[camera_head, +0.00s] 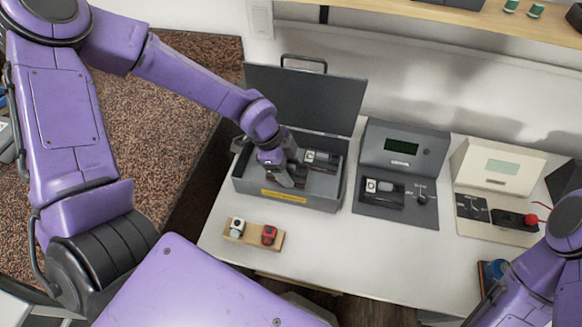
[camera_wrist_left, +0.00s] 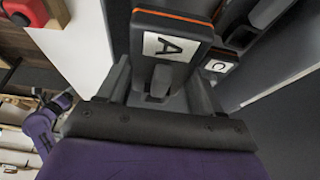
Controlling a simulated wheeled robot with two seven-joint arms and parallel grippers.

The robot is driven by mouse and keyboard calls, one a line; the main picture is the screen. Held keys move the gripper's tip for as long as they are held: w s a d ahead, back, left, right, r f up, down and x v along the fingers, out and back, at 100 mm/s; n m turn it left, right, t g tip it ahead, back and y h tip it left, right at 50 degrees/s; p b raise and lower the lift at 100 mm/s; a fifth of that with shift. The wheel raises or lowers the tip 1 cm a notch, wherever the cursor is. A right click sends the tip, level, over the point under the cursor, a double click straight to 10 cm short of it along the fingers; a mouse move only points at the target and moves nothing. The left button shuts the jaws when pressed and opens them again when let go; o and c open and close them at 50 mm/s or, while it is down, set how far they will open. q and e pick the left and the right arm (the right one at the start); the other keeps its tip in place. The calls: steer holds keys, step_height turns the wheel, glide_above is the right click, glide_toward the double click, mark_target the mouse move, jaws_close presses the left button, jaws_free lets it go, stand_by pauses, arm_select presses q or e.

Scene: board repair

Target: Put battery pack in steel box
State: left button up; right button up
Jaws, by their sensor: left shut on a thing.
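The grey steel box (camera_head: 336,200) stands open on the table, its lid (camera_head: 305,98) raised at the back. My left gripper (camera_head: 285,172) reaches down inside the left part of the box. In the left wrist view, my left gripper (camera_wrist_left: 163,88) is shut on a dark battery pack (camera_wrist_left: 172,22) with an orange edge and a white label "A". A second pack marked "C" (camera_wrist_left: 220,67) lies close beside it. In the head view, a pack (camera_head: 321,158) shows in the box right of the gripper. Whether the held pack touches the box floor is hidden.
Right of the box stands a grey tester (camera_head: 403,146) with a dark pack (camera_head: 382,192) in its tray. A beige tester (camera_head: 499,166) with a red-plugged unit (camera_head: 512,218) is further right. A wooden block (camera_head: 252,236) with white and red pieces stands in front. The front table middle is clear.

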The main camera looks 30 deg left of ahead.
arm_select(q)
steer(key=shift+f, duration=0.2)
steer(key=shift+w+f+b, duration=0.15)
steer(key=shift+f+b, duration=0.35)
steer(key=o, duration=1.2)
steer(key=shift+o, duration=0.2)
steer(key=shift+r, duration=0.1)
steer(key=shift+r, duration=0.2)
steer(key=shift+r+p, duration=0.65)
steer(key=shift+p, duration=0.2)
steer(key=v, duration=1.1)
steer(key=shift+a+r+b, duration=0.2)
steer(key=shift+a+b, duration=0.05)
steer(key=shift+b, duration=0.05)
